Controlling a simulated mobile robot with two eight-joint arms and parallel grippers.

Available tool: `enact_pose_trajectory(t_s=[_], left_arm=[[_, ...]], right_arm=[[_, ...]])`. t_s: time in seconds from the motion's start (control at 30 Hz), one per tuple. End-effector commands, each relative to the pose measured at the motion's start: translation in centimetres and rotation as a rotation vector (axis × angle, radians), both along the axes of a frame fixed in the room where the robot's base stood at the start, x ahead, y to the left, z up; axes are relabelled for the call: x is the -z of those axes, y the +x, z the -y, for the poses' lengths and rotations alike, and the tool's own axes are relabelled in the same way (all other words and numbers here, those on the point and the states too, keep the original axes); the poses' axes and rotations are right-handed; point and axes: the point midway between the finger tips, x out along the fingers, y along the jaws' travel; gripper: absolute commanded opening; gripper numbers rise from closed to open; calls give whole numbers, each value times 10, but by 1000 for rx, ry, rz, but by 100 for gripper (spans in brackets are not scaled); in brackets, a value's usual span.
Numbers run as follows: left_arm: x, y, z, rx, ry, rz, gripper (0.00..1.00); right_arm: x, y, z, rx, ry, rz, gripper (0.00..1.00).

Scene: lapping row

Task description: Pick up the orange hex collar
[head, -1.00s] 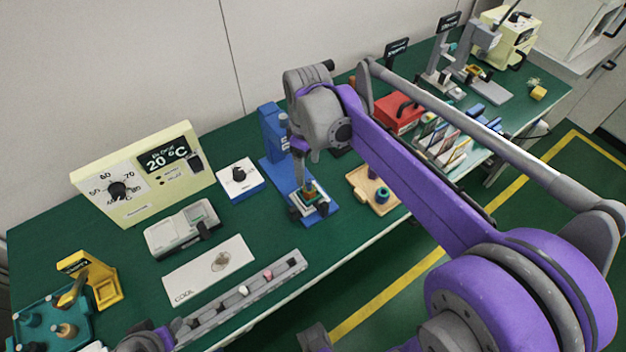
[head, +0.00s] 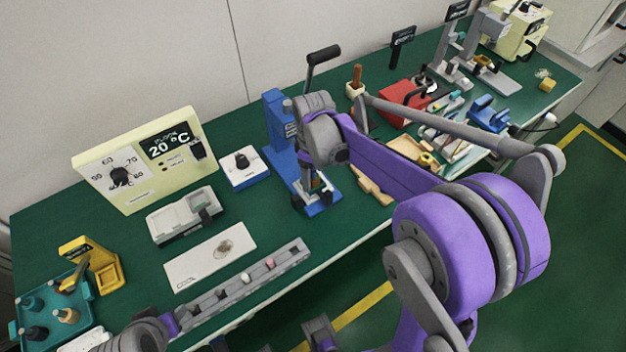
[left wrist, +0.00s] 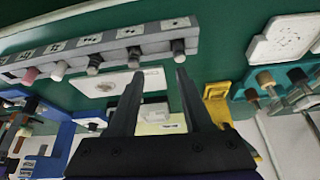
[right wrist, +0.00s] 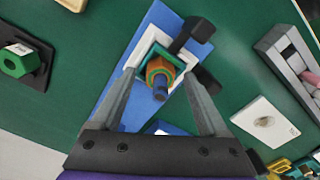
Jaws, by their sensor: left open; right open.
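The orange hex collar (right wrist: 157,66) shows in the right wrist view, around a blue pin (right wrist: 160,88) and on a green square piece over a white square. These sit on the blue base (right wrist: 117,110) of a press. My right gripper (right wrist: 160,74) is open, with one finger on each side of the collar; I cannot tell whether they touch it. In the head view the right gripper and arm hide most of the collar. My left gripper (left wrist: 160,72) is open and empty in the left wrist view, with a grey slotted rail (left wrist: 110,48) beyond its fingertips.
The blue press (head: 277,125) stands behind my right gripper, its dark lever (head: 322,55) raised. A white plate (head: 210,257), a grey scale (head: 183,215) and a white-and-blue knob box (head: 243,168) lie to its left. A wooden tray (head: 372,188) is partly hidden by my right arm.

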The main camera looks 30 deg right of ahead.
Motion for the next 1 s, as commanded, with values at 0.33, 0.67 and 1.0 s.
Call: enact_pose_trajectory(t_s=[0.33,0.67,1.0], left_arm=[[0,0,0,0,0,0,50],[0,0,0,0,0,0,50],[-1,0,0,0,0,0,50]], right_arm=[[1,0,0,0,0,0,54],[0,0,0,0,0,0,0],[-5,0,0,0,0,0,0]])
